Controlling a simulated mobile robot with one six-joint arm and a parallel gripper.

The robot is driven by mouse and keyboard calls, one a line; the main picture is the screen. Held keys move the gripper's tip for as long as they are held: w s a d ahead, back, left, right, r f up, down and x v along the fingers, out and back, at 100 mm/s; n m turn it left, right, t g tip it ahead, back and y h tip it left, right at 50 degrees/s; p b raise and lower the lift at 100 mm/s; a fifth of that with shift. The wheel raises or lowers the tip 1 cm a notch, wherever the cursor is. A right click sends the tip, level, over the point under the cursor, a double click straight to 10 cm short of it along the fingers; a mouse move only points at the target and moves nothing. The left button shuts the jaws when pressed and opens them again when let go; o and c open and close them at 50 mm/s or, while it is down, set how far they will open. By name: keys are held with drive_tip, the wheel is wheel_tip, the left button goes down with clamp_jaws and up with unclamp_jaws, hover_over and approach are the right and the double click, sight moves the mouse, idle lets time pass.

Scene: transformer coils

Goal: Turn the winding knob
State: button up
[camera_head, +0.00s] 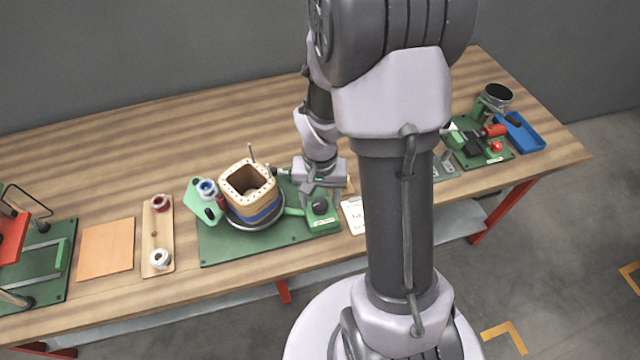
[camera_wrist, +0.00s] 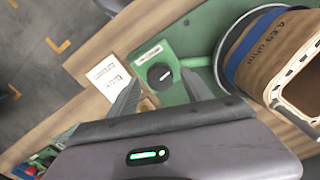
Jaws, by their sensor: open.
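The winding knob (camera_wrist: 160,75) is a round black dial with a white pointer mark, set on a green housing with a white label. In the head view the knob (camera_head: 319,205) sits at the right end of the green winder base (camera_head: 222,252). My gripper (camera_wrist: 160,88) is open and empty in the wrist view, its two fingers on either side of the knob in the picture, apparently above it. In the head view my gripper (camera_head: 318,188) hangs just over the knob housing. Whether the fingers touch the knob cannot be told.
A tan square coil (camera_head: 246,188) with a blue band stands on the winder, left of the knob. A paper card (camera_wrist: 108,78) lies beside the base. A spool tray (camera_head: 158,235) and an orange sheet (camera_head: 106,249) lie further left; a blue tray (camera_head: 522,133) lies far right.

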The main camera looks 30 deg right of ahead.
sight(319, 203)
wheel_tip(319, 203, up, 17)
drive_tip(key=p, duration=0.6)
drive_tip(key=shift+f, duration=0.1)
drive_tip(key=s+a+r+n+t+y+b, duration=0.1)
drive_tip(key=s+a+r+t+b, duration=0.2)
drive_tip(key=s+a, duration=0.2)
drive_tip(key=s+a+r+n+t+y+b, duration=0.1)
drive_tip(key=s+a+r+t+b, duration=0.1)
drive_tip(key=s+a, duration=0.4)
drive_tip(key=a+r+b, duration=0.1)
drive_tip(key=a+b, duration=0.1)
drive_tip(key=a, duration=0.1)
drive_tip(key=shift+a+r+n+t+b, duration=0.25)
drive_tip(key=shift+a+n+t+b, duration=0.05)
drive_tip(key=shift+a+n+t, duration=0.1)
